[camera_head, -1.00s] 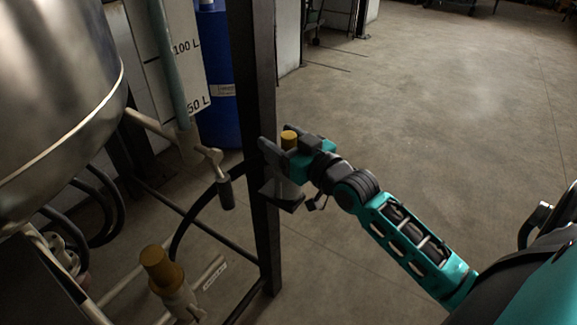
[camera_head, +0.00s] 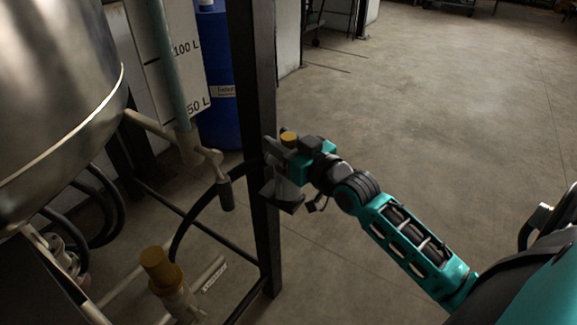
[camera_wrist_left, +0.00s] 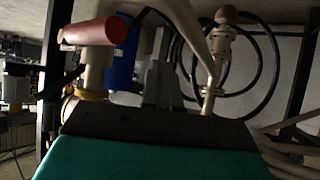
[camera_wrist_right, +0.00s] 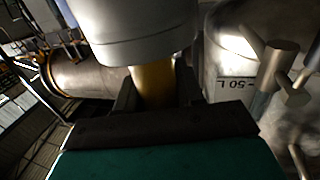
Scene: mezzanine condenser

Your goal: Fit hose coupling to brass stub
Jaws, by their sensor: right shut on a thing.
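The hose coupling (camera_head: 289,139), as I take it, has a brass-coloured top and a grey body below, and stands by the dark post. My right gripper (camera_head: 281,147) is shut around it. The right wrist view shows its brass neck (camera_wrist_right: 153,85) between the fingers and a wide grey cylinder beyond. The brass stub (camera_head: 161,268) stands on a cream pipe at the lower left, well apart from the coupling. My left gripper (camera_wrist_left: 166,85) shows only in the left wrist view; its fingers look together and empty.
A dark upright post (camera_head: 255,110) stands beside my right gripper. A steel tank (camera_head: 50,80) fills the upper left. A cream pipe with a lever valve (camera_head: 215,160) juts out below it. A black hose (camera_head: 195,213) curves behind the stub. A blue barrel (camera_head: 217,120) stands behind. Floor at right is clear.

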